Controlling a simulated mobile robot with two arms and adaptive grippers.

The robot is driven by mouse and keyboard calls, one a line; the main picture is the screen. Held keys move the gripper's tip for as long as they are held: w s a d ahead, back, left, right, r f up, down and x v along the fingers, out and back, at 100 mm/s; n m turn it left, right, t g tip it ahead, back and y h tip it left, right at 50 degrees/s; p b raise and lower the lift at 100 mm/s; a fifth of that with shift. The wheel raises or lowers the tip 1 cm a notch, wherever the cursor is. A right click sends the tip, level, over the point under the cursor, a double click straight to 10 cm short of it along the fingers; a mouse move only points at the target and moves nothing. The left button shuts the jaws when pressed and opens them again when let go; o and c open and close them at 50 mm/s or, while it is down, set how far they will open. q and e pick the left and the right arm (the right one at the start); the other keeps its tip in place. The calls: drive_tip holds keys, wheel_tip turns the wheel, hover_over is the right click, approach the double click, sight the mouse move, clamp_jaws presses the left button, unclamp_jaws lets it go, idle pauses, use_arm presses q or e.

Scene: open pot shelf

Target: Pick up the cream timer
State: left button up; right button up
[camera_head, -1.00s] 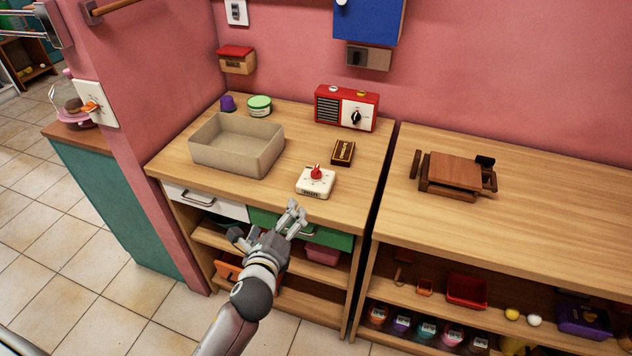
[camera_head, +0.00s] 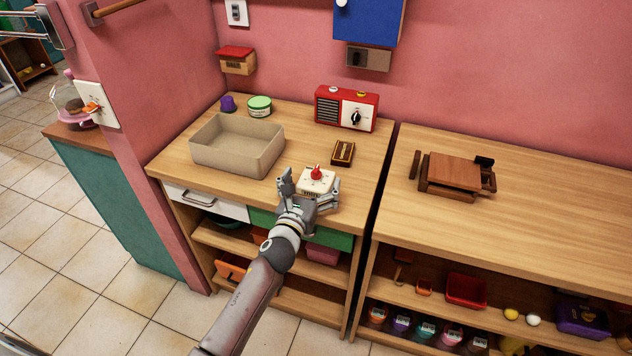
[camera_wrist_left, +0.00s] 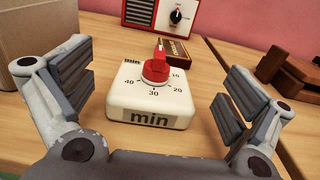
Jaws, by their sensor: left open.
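The cream timer (camera_head: 314,183) sits on the wooden counter near its front edge. It is a square block with a red knob on top and a "min" label on its front. In the left wrist view the timer (camera_wrist_left: 150,105) stands between the open fingers, with a gap on each side. My left gripper (camera_head: 309,192) is open at the front of the timer, one finger to each side of it. It also shows in the left wrist view (camera_wrist_left: 157,90). My right gripper is not in view.
A small dark box (camera_head: 343,153) lies just behind the timer, to its right. A beige open bin (camera_head: 237,155) stands to the left. A red radio (camera_head: 346,108) is at the back. A brown wooden object (camera_head: 452,171) lies on the right counter.

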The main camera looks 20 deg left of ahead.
sight(314, 176)
use_arm(q)
drive_tip(key=w, duration=0.4)
drive_tip(key=shift+w+a+f, duration=0.1)
drive_tip(key=c, duration=1.2)
